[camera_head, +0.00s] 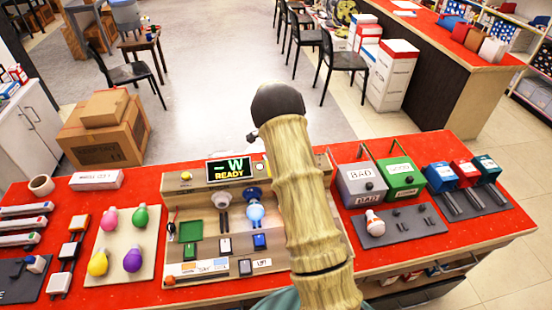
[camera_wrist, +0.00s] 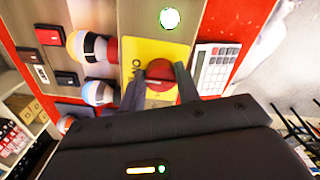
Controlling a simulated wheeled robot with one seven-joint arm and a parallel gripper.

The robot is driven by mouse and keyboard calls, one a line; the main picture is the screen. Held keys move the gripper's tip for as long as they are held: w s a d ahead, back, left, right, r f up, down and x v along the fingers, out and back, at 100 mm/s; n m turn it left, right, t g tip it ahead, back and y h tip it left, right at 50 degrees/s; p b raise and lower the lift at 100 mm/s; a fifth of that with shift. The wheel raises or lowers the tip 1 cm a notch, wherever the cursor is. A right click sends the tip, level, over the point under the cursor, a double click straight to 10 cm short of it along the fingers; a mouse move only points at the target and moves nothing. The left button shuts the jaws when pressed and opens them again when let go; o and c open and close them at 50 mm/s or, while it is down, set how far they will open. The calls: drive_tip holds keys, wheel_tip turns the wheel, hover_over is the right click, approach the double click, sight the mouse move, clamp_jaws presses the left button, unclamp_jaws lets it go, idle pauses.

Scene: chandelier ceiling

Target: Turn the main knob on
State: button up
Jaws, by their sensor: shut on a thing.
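The main knob (camera_wrist: 162,69) is red and round and sits on a yellow plate (camera_wrist: 140,52) in the wrist view. Dark lettering that seems to read "ON" shows on the plate beside it. My gripper (camera_wrist: 161,87) is shut on the knob, with one dark finger on either side of it. The knob's exact angle is hard to tell. In the head view my arm hides the knob and my gripper. The test panel (camera_head: 187,200) lies under the arm, and its display (camera_head: 229,169) reads "-- W READY".
A glowing round lamp (camera_wrist: 169,18) is beyond the knob, and a white calculator (camera_wrist: 214,68) lies close on its right. Bulbs in sockets (camera_wrist: 91,46) stand on the left. In the head view, coloured bulbs (camera_head: 132,260) are left of the panel and BAD/GOOD boxes (camera_head: 361,184) right.

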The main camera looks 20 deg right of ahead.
idle(0.3)
drive_tip(key=o, duration=1)
drive_tip(key=shift+c, duration=0.2)
wheel_tip(320, 180, up, 18)
drive_tip(key=b, duration=0.2)
drive_tip(key=shift+f+b, duration=0.25)
drive_tip(key=shift+b, duration=0.1)
drive_tip(key=shift+a, duration=0.1)
drive_tip(key=s+a+f+n+t, duration=0.1)
drive_tip(key=s+a+n, duration=0.3)
drive_tip(key=s, duration=0.6)
drive_tip(key=s+a+f+n, duration=0.3)
drive_tip(key=s+n, duration=0.3)
drive_tip(key=s, duration=0.3)
drive_tip(key=s+a+f+n+t, duration=0.1)
drive_tip(key=s+a+n, duration=0.4)
drive_tip(key=s, duration=0.5)
drive_tip(key=shift+s+a+f+n+t, duration=0.15)
drive_tip(key=shift+s+f+n+t, duration=0.2)
drive_tip(key=shift+f+n, duration=0.15)
